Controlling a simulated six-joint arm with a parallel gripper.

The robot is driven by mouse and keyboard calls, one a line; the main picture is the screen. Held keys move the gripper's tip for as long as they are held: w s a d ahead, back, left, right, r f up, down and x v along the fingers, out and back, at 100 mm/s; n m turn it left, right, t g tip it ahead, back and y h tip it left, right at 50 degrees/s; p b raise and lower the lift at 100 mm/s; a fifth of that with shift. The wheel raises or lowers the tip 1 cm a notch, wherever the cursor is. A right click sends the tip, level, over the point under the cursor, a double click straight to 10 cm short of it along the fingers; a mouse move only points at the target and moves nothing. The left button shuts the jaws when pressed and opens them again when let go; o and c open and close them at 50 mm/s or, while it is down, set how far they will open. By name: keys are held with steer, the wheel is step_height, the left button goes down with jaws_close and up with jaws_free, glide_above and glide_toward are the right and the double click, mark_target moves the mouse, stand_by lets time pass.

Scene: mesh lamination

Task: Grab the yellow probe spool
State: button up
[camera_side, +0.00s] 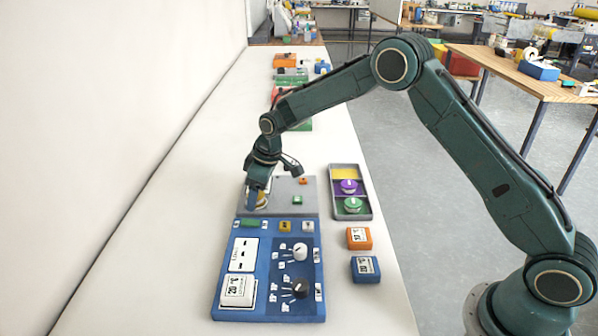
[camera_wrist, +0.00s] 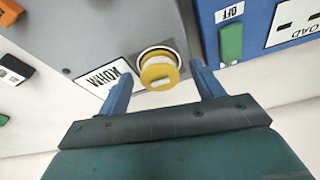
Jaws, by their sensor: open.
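In the side view, a small part of the spool (camera_side: 262,199) shows beside my gripper, which hides the rest. My gripper (camera_wrist: 160,88) is open, with one blue finger on each side of the spool in the wrist view. I see a gap between the spool and each finger. In the side view my gripper (camera_side: 257,196) is down at the left part of the grey panel (camera_side: 276,185).
A blue panel (camera_side: 267,262) with knobs and switches adjoins the grey panel. A grey tray (camera_side: 367,200) to the right holds a purple spool (camera_side: 348,187) and a green spool (camera_side: 352,204); its yellow compartment (camera_side: 344,173) looks empty. Orange (camera_side: 359,238) and blue (camera_side: 366,269) boxes stand nearer.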

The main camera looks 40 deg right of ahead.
stand_by(0.4)
steer(key=c, duration=1.2)
steer(key=shift+r, duration=0.1)
step_height(320, 180, up, 20)
steer(key=shift+f, duration=0.1)
stand_by(0.3)
